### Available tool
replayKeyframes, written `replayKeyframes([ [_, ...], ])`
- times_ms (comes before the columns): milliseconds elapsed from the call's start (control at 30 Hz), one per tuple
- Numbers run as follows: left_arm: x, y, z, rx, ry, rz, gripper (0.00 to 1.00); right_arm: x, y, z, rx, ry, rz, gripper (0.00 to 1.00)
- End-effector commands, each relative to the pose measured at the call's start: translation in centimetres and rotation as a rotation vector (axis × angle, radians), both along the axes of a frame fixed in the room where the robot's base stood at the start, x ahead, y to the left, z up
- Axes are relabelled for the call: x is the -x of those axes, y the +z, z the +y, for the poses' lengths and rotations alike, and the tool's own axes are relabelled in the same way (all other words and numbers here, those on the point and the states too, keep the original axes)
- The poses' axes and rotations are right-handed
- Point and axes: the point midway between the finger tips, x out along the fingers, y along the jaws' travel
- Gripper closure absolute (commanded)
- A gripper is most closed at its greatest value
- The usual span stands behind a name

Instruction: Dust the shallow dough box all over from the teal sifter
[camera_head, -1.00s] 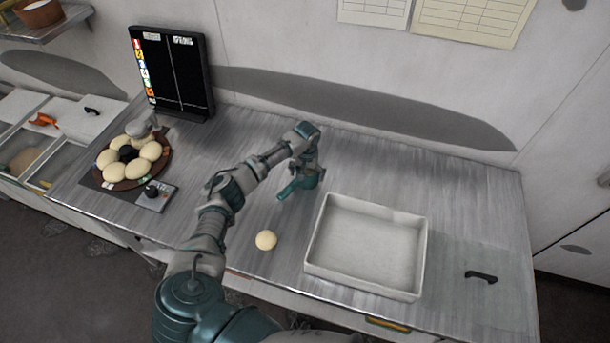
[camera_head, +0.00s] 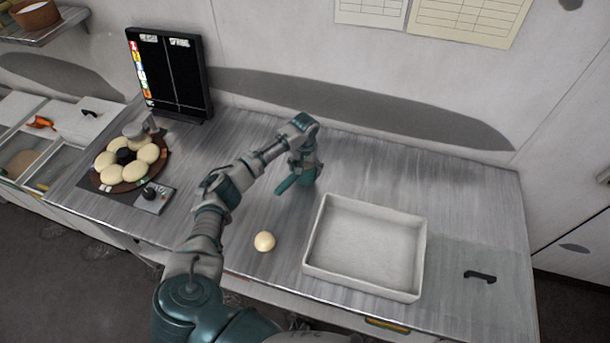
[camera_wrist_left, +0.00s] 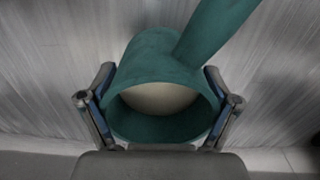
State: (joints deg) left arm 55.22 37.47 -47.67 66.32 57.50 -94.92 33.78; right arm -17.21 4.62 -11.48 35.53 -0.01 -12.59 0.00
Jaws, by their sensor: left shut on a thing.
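The teal sifter (camera_head: 297,181) is on the metal table's middle, left of the dough box. My left gripper (camera_head: 304,166) is around it from above. In the left wrist view the sifter (camera_wrist_left: 150,62) is a round cup with a teal handle and pale contents, and my left gripper (camera_wrist_left: 160,105) is shut on its sides. I cannot tell whether the sifter touches the table. The shallow dough box (camera_head: 421,256) is white, rectangular and open, and looks empty inside. My right gripper is not in view.
A dough ball (camera_head: 264,241) lies between my left arm and the box. A round board of dough balls (camera_head: 131,164), a small scale (camera_head: 154,197) and a dark screen (camera_head: 170,73) stand at the left. A black handle (camera_head: 480,276) is right of the box.

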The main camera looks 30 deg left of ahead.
Motion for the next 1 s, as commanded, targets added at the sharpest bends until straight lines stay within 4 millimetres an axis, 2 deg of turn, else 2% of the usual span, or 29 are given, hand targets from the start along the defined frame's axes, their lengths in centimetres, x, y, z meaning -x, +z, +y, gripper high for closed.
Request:
replayKeyframes([
  [100,-0.1,2.7,0.0,0.0,0.0,-0.005,0.57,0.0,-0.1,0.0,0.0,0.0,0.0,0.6],
  [300,-0.1,5.6,0.0,0.0,0.001,-0.003,0.57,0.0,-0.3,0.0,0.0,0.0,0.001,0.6],
  [467,-0.1,6.1,0.0,0.0,0.001,-0.001,0.57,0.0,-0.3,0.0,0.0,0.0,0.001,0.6],
  [1000,0.0,6.1,0.0,0.001,0.001,-0.001,0.57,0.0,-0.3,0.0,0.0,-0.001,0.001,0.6],
])
